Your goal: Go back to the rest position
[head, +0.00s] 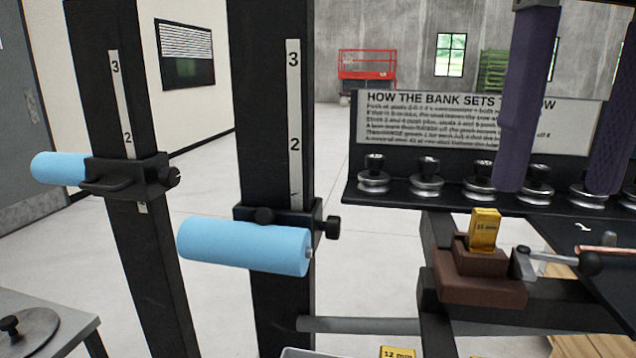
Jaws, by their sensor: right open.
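My right gripper (556,186) comes in from the top right, its two purple fingers pointing down and spread apart. Nothing shows held between them. The fingers hang in front of the sign and the row of grooved metal rollers (427,186). A short end of copper-coloured tube (597,249) shows at the right edge, clear of the fingers in the picture. My left gripper is out of view.
Two black posts (273,120) with scales carry light-blue rollers (245,246). A brown stepped block (478,284) bears a yellow 15 mm block (485,230). A grey table (40,305) stands at lower left. Open floor lies behind.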

